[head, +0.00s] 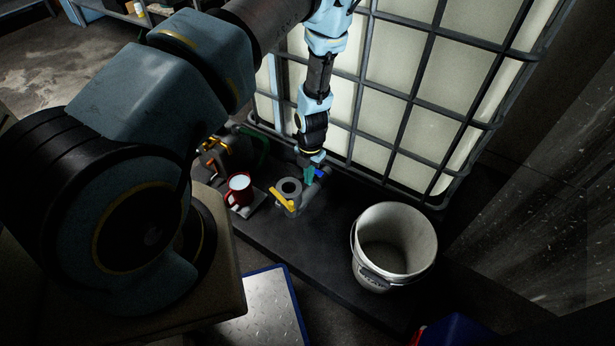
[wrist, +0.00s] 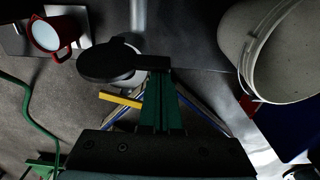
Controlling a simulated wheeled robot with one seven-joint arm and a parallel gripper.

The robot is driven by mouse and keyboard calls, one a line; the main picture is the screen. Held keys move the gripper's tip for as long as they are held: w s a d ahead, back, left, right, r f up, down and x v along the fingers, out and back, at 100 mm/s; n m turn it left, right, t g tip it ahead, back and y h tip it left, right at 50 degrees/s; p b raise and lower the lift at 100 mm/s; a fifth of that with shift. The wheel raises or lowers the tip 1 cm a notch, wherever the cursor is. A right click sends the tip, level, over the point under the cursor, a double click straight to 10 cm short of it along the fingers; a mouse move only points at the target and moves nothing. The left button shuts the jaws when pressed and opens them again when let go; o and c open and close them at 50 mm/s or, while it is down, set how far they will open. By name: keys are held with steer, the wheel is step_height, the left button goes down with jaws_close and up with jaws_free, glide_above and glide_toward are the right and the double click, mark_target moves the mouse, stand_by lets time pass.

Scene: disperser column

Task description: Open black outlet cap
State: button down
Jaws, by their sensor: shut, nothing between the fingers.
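The black outlet cap (wrist: 108,62) shows in the wrist view as a dark round disc with a flat tab reaching right. Part of a pale round outlet (wrist: 132,78) shows under its edge. In the head view the outlet (head: 289,187) is a grey round fitting, and the cap is hard to make out there. A yellow handle (head: 280,200) sits beside it; it also shows in the wrist view (wrist: 120,100). My gripper (head: 312,172) is just right of the outlet, green fingers pointing down. In the wrist view its shut, empty fingers (wrist: 160,74) overlap the tab's end; contact is unclear.
A red mug (head: 239,188) stands on a small plate left of the outlet. A white bucket (head: 393,247) stands to the right. The caged white tank (head: 400,95) rises behind my gripper. A green hose (wrist: 35,112) lies at left in the wrist view.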

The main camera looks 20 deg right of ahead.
steer(key=shift+w+d+r, duration=0.15)
steer(key=shift+w+d, duration=0.2)
steer(key=shift+d, duration=0.1)
stand_by(0.3)
steer(key=shift+r, duration=0.1)
